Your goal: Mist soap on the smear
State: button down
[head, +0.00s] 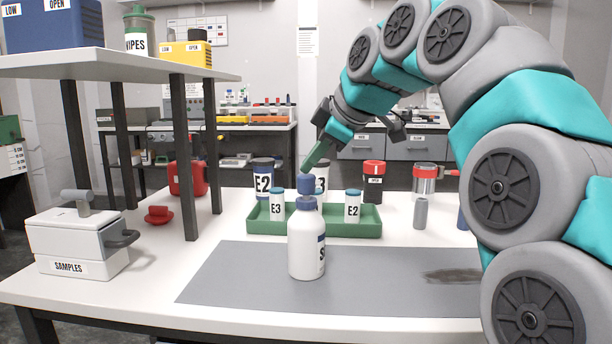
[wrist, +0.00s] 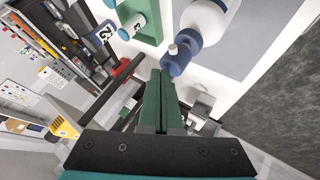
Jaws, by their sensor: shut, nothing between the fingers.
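A white bottle (head: 306,250) with a blue collar and blue spray head (head: 306,184) stands upright on the grey mat (head: 235,280). Its label is turned mostly to the right, showing only an "S". A brown-grey smear (head: 455,275) lies on the mat's right part, partly hidden by my arm. My gripper (head: 306,169) is shut and empty, slanting down with its fingertips just above the spray head. In the wrist view, the shut green fingers (wrist: 160,74) end close beside the bottle's blue head (wrist: 181,55); whether they touch cannot be told.
Behind the bottle, a green tray (head: 263,228) holds jars marked E2 and E3. A raised shelf (head: 130,64) on dark posts stands left, above a white SAMPLES box (head: 78,245). The mat's left part is clear.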

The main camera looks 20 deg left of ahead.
aim_at(312, 176)
jog(key=shift+f, duration=0.25)
jog(key=shift+r, duration=0.15)
jog(key=shift+r+p, duration=0.65)
jog(key=shift+r, duration=0.25)
jog(key=shift+r, duration=0.1)
notch_tip(312, 176, up, 6)
jog(key=p, duration=0.4)
jog(key=shift+p, duration=0.35)
dwell(2.3)
